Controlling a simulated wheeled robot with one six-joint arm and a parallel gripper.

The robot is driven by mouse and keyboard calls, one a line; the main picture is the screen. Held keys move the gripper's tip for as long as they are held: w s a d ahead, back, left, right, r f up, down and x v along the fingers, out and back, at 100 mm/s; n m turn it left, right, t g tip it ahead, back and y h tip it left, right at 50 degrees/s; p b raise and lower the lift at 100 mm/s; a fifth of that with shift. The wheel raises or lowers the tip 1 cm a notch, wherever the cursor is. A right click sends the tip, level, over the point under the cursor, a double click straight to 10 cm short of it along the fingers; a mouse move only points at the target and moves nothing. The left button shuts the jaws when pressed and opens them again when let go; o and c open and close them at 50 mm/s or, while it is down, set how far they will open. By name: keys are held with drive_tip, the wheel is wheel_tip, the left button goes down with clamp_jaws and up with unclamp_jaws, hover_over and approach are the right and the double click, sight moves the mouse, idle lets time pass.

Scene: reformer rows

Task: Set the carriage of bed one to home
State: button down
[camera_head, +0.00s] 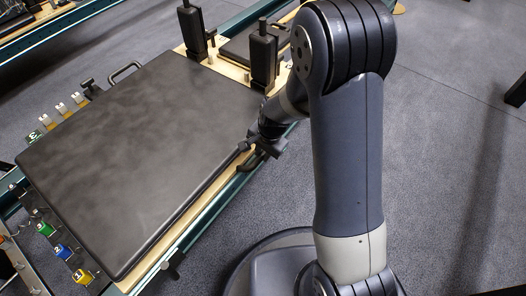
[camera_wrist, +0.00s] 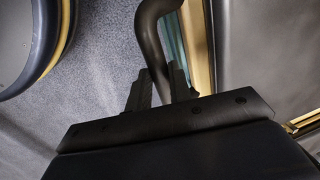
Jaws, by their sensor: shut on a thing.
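The carriage (camera_head: 140,150) is a dark padded platform on a light wood base, lying across the reformer frame in the head view. A black curved handle (camera_head: 250,164) sticks out from its right edge. The handle (camera_wrist: 150,45) also shows in the wrist view as a bent bar running down between my fingers. My gripper (camera_head: 262,147) is at that right edge, beyond my arm. In the wrist view my gripper (camera_wrist: 160,90) is shut on the handle. A strip of the carriage pad (camera_wrist: 265,55) shows at the right of the wrist view.
Two black upright shoulder rests (camera_head: 263,60) stand at the carriage's far end. Numbered tags, yellow (camera_head: 82,276), blue (camera_head: 62,252) and green (camera_head: 45,229), sit at the lower left end. Another reformer (camera_head: 50,28) lies at the upper left. Grey floor (camera_head: 440,110) is open to the right.

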drive_tip(key=shift+s+a+p, duration=0.4)
drive_tip(key=shift+s, duration=0.25)
drive_tip(key=c, duration=1.3)
unclamp_jaws()
drive_tip(key=shift+a, duration=0.15)
wheel_tip(320, 180, up, 11)
drive_tip(key=s+d+p, duration=0.1)
drive_tip(key=p, duration=0.3)
drive_tip(key=shift+d+f+p, duration=0.2)
drive_tip(key=shift+d+p, duration=0.1)
drive_tip(key=shift+d, duration=0.05)
drive_tip(key=shift+s+f, duration=0.1)
